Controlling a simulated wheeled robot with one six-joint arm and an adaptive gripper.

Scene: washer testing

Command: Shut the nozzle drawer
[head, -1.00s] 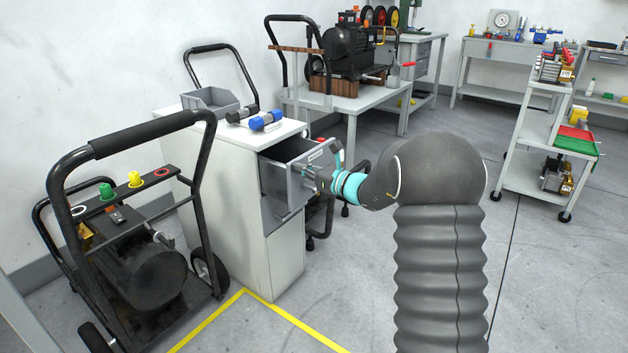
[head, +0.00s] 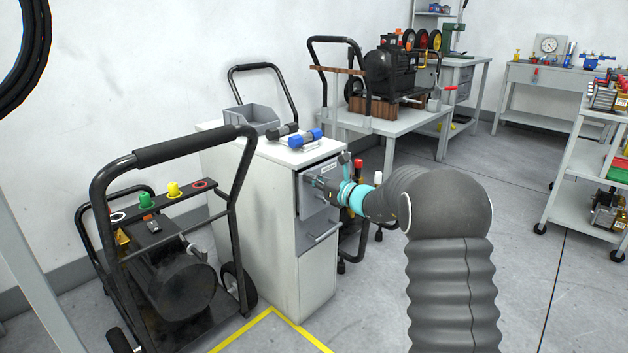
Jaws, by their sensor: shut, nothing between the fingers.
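The nozzle drawer (head: 321,201) is the grey upper front of the white cabinet (head: 257,219). Its front sits close against the cabinet; no open drawer inside shows, and a dark edge runs along its top. I cannot tell whether a small gap is left. My gripper (head: 313,184) is shut and empty, with its tips at the drawer front, seemingly touching it. My wrist with turquoise bands hides part of the front. A lower grey drawer front (head: 318,236) with a handle is below.
A grey bin (head: 252,118), a dark tool (head: 283,131) and a blue tool (head: 305,138) lie on the cabinet top. A black wheeled washer (head: 180,270) stands close at left. A table (head: 420,122) with a motor stands behind.

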